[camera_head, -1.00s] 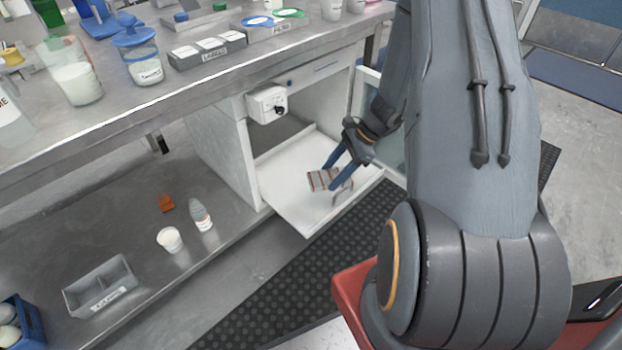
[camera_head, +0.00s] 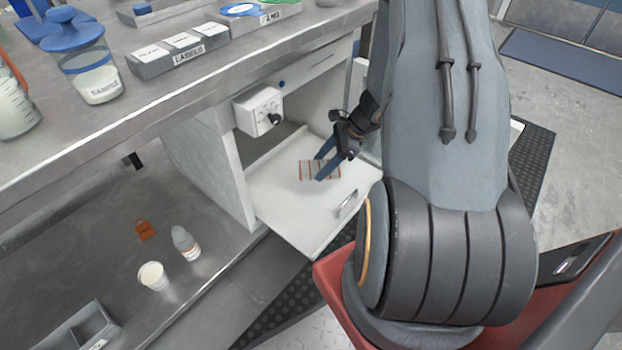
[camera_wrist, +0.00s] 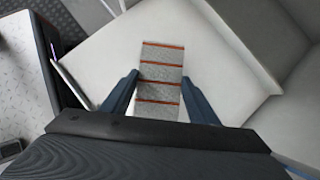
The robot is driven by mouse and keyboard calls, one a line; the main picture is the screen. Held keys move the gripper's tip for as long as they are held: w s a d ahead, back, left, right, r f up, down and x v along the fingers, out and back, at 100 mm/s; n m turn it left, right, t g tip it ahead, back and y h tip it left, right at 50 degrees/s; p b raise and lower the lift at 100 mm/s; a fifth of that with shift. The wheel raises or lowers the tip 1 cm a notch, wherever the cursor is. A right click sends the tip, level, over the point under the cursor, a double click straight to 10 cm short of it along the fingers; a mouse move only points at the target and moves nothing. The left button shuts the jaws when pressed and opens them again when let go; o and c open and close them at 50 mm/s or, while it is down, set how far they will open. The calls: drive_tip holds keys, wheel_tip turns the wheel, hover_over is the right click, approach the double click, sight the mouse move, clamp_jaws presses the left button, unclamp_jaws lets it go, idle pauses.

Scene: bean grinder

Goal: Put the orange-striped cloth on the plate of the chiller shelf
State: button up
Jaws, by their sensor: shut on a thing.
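My gripper (camera_head: 320,166) is shut on the grey cloth with orange stripes (camera_head: 307,170). In the wrist view the cloth (camera_wrist: 161,62) lies between the two blue fingers of my gripper (camera_wrist: 160,82) and reaches out past their tips. The white plate of the chiller shelf (camera_head: 285,205) is below the cloth, pulled out of the white cabinet; it also shows in the wrist view (camera_wrist: 105,62). The cloth looks flat and is over the plate. I cannot tell whether it touches the plate.
A white control box with a black knob (camera_head: 259,110) sits on the cabinet front, above the plate. A metal handle (camera_head: 348,204) is at the plate's front edge. A white cup (camera_head: 153,276), a small bottle (camera_head: 186,243) and an orange item (camera_head: 145,230) stand on the lower shelf at left.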

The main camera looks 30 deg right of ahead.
drive_tip(key=f, duration=0.2)
drive_tip(key=f+b, duration=0.1)
drive_tip(key=f, duration=0.2)
drive_tip(key=shift+s+d, duration=0.1)
drive_tip(key=shift+d, duration=0.1)
drive_tip(key=shift+f+b, duration=0.55)
drive_tip(key=shift+f, duration=1.25)
drive_tip(key=shift+f, duration=0.1)
drive_tip(key=o, duration=1.1)
drive_tip(key=p+v, duration=0.3)
drive_tip(key=v, duration=0.9)
drive_tip(key=shift+s, duration=0.1)
